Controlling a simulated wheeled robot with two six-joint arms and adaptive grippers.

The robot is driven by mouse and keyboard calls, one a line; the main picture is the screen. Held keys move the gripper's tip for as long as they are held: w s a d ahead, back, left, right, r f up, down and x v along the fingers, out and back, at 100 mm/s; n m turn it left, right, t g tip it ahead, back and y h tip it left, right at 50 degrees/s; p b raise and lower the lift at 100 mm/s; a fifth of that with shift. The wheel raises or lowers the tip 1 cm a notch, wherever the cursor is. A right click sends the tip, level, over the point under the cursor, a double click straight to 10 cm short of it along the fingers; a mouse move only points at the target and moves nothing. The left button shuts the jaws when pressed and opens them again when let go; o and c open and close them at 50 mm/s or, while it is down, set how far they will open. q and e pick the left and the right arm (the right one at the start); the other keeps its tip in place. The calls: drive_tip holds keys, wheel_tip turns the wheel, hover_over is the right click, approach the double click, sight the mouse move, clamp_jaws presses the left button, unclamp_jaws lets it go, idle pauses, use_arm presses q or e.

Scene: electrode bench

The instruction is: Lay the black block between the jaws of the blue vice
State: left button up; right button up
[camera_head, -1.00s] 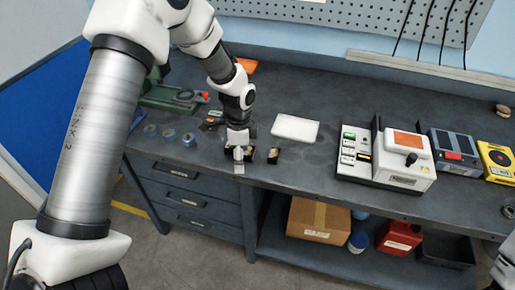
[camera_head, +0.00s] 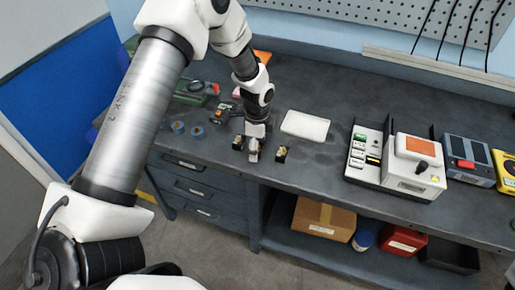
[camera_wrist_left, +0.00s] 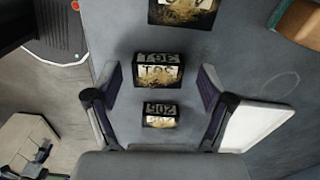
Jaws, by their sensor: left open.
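Small black blocks with pale labelled faces lie on the bench. In the left wrist view one (camera_wrist_left: 158,70) is near the fingertips, one (camera_wrist_left: 161,116) is lower, and one (camera_wrist_left: 186,14) is cut by the top edge. In the head view, one block (camera_head: 239,143) is left of my left gripper (camera_head: 254,156) and one (camera_head: 281,154) is right of it. My left gripper is open, and its fingers also show in the wrist view (camera_wrist_left: 158,88), on both sides of the middle block with gaps. I cannot make out a blue vice. My right gripper is out of view.
A white pad (camera_head: 305,126) lies right of the gripper. Blue round items (camera_head: 197,132) and a green device (camera_head: 190,92) are to the left. A white and orange instrument (camera_head: 414,166) stands to the right. The bench's front edge is close to the blocks.

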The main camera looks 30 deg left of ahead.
use_arm(q)
drive_tip(key=shift+s+r, duration=0.15)
clamp_jaws()
